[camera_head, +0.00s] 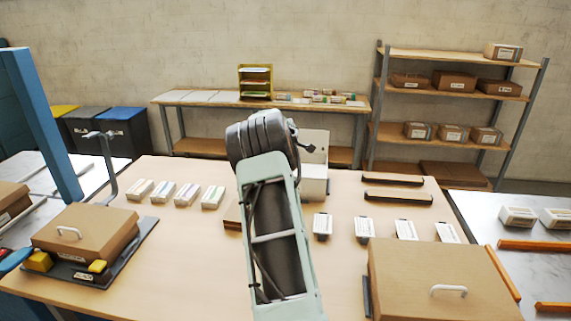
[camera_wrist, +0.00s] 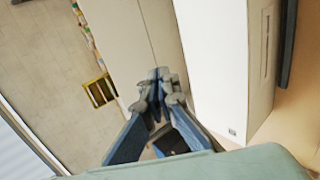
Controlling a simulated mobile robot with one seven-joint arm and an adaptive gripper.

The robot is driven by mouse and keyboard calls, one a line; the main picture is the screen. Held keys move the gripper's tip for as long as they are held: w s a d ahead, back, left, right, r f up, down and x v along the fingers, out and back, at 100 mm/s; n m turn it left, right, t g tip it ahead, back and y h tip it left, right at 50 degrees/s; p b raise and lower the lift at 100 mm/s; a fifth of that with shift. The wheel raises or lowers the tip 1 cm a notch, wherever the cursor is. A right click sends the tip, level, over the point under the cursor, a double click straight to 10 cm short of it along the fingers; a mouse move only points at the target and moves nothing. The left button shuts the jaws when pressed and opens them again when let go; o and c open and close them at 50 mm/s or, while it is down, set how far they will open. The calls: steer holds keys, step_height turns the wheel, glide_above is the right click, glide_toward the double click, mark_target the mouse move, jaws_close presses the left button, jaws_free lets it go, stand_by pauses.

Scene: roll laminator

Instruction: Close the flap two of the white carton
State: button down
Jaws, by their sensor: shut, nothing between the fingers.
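The white carton (camera_head: 316,187) stands on the wooden table near its far side, partly hidden behind my arm in the head view. One white flap (camera_head: 316,146) stands upright at its back. In the wrist view the carton's pale side (camera_wrist: 212,60) fills the upper right, and a cream panel (camera_wrist: 118,35), apparently a flap, lies left of it. My gripper (camera_wrist: 160,76) is shut and empty, with its fingertips over or against the cream panel; contact cannot be told. In the head view my gripper is hidden behind my arm. Which flap is flap two cannot be told.
Several small white boxes (camera_head: 212,197) lie left and right of the carton. Two dark bars (camera_head: 393,180) lie to its right. Brown handled boxes stand front left (camera_head: 85,232) and front right (camera_head: 440,280). A back bench holds a yellow rack (camera_head: 256,82).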

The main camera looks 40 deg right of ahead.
steer(key=shift+w+d, duration=0.15)
steer(key=shift+d, duration=0.1)
steer(key=shift+w+d+f+g+y+p, duration=0.2)
steer(key=shift+d+f+g+y+p, duration=0.15)
steer(key=shift+g+y, duration=0.2)
steer(key=shift+a+x, duration=0.25)
steer(key=shift+x, duration=1.25)
steer(key=shift+w+d+f, duration=0.15)
steer(key=shift+d+f, duration=0.05)
steer(key=shift+f, duration=0.4)
steer(key=shift+w+d+f, duration=0.15)
steer(key=shift+f, duration=0.45)
steer(key=shift+r, duration=0.1)
steer(key=shift+r+p, duration=0.3)
steer(key=shift+r, duration=0.35)
steer(key=shift+s+a+r, duration=0.15)
steer(key=shift+a+r, duration=0.05)
steer(key=shift+r, duration=0.2)
steer(key=v, duration=1.1)
